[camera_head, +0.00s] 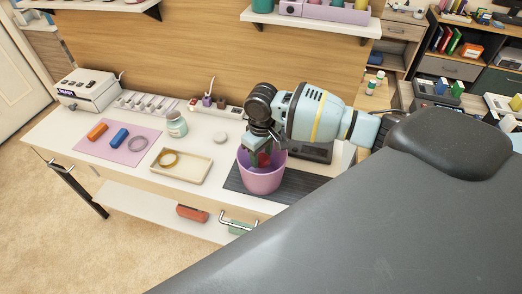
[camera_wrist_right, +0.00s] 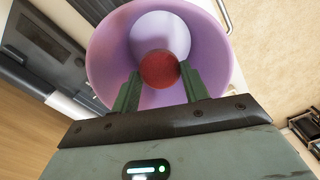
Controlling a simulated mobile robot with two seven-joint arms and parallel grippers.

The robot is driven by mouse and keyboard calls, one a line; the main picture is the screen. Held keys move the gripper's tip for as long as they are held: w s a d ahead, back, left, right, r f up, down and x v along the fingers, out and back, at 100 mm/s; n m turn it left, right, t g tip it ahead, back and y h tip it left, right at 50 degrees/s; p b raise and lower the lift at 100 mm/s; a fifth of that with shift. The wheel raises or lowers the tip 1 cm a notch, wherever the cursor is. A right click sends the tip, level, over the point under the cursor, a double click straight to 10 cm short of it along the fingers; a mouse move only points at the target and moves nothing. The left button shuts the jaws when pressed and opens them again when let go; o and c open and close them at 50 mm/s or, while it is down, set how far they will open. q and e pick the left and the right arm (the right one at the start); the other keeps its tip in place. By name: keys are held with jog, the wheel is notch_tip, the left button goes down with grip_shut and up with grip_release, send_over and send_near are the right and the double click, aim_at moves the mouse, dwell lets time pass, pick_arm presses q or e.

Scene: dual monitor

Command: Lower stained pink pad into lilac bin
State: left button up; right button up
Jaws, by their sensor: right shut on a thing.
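The lilac bin (camera_head: 262,182) stands upright on a dark mat near the right end of the white bench. My right gripper (camera_head: 259,157) points down into the bin's mouth, its fingers partly hidden by the rim. It is shut on the stained pad (camera_head: 265,160), which looks round and dark red here. In the right wrist view the pad (camera_wrist_right: 158,68) sits between the two green fingertips, over the opening of the bin (camera_wrist_right: 108,50). The pad appears apart from the pale bin floor, though its exact height is hard to tell. My left gripper is out of view.
The dark mat (camera_head: 300,188) lies under the bin. A cream tray (camera_head: 193,178) with a yellow ring stands left of it. Farther left are a glass jar (camera_head: 176,125) and a pink mat (camera_head: 112,155) with orange and blue blocks. A dark device (camera_head: 318,152) stands behind right.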

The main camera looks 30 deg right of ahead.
aim_at(262, 157)
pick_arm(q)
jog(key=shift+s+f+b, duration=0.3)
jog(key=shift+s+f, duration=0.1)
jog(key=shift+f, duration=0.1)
pick_arm(e)
jog(key=shift+f, duration=1.55)
